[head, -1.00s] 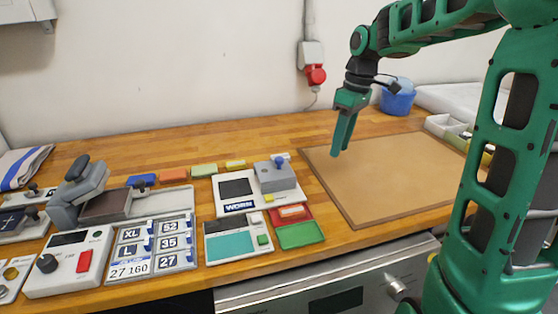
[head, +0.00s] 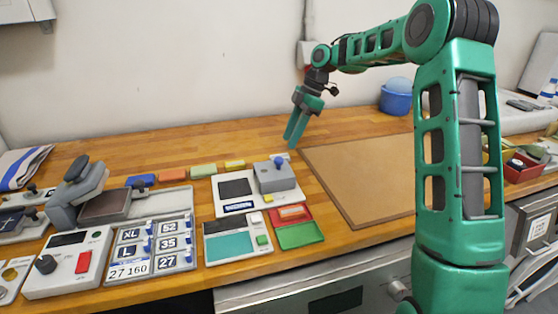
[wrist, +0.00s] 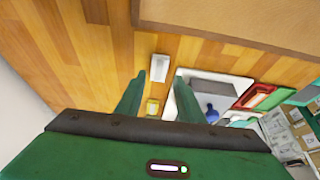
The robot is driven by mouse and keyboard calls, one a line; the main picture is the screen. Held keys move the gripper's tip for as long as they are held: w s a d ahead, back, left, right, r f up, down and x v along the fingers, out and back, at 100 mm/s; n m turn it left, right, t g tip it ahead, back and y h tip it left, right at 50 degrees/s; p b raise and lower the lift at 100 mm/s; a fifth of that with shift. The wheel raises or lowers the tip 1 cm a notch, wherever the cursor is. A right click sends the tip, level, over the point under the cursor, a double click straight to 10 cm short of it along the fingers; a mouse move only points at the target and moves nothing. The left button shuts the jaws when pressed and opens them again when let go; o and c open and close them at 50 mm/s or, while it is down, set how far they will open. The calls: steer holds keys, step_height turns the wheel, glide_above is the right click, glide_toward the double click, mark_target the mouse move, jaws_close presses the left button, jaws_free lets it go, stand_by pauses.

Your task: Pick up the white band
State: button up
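The white band (wrist: 158,67) lies on the wooden counter in the wrist view, just beyond the gap between my fingertips. In the head view the white band (head: 286,155) shows only a little, behind the blue-knobbed grey device. My gripper (head: 290,146) hangs above the counter by it, fingers pointing down. In the wrist view my gripper (wrist: 160,83) is open, with nothing held between its fingers.
A yellow band (head: 235,164), green band (head: 204,170), orange band (head: 173,174) and blue band (head: 141,180) lie in a row to the left. The grey device (head: 275,180) stands close in front of the white band. A brown mat (head: 365,180) is at right.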

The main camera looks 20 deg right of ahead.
mark_target(283, 155)
steer(key=shift+a+x, duration=0.2)
steer(key=shift+x, duration=2.95)
steer(key=shift+w+r, duration=0.15)
steer(key=c, duration=0.8)
